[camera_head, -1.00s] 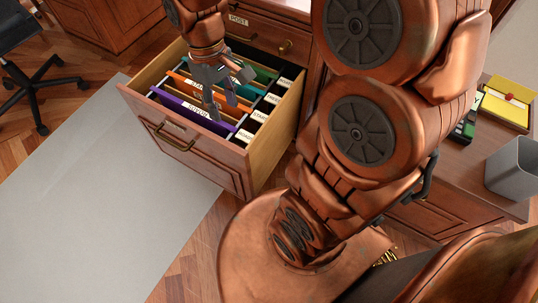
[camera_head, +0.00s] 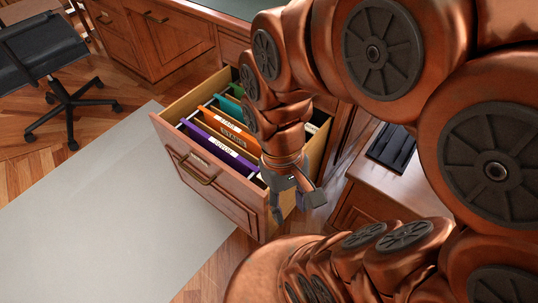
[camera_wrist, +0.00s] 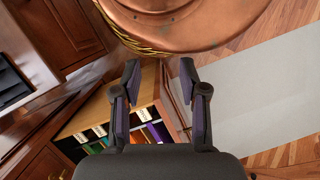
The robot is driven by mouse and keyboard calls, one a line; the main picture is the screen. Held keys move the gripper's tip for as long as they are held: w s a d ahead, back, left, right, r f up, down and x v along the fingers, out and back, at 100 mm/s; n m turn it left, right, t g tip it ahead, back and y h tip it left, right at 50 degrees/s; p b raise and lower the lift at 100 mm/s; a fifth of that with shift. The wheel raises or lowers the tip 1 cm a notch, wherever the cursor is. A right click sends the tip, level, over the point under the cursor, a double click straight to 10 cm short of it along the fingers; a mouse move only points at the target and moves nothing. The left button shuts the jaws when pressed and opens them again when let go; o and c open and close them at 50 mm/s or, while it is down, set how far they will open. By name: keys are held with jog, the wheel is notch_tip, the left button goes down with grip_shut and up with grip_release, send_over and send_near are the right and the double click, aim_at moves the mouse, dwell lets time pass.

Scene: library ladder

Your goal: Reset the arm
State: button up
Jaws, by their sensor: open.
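My gripper (camera_head: 291,208) is open and empty in the head view, pointing down by the right front corner of the pulled-out drawer (camera_head: 215,185). In the wrist view its two dark fingers (camera_wrist: 160,95) stand apart with nothing between them. The open drawer holds hanging folders: a purple folder (camera_head: 222,147), an orange folder (camera_head: 238,137) and a green one (camera_head: 231,106). My copper arm covers the drawer's right part in the head view.
A black office chair (camera_head: 60,75) stands at the upper left. A pale rug (camera_head: 105,210) covers clear floor left of the drawer. A wooden cabinet with a dark tray (camera_head: 393,148) stands at the right. My copper base is close below the gripper.

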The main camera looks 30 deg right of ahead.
notch_tip(320, 180, up, 28)
jog(key=t+p, duration=0.1)
jog(key=p, duration=2.5)
jog(key=shift+w+r, duration=0.15)
jog(key=shift+r, duration=0.05)
jog(key=shift+d, duration=0.1)
jog(key=shift+c, duration=0.3)
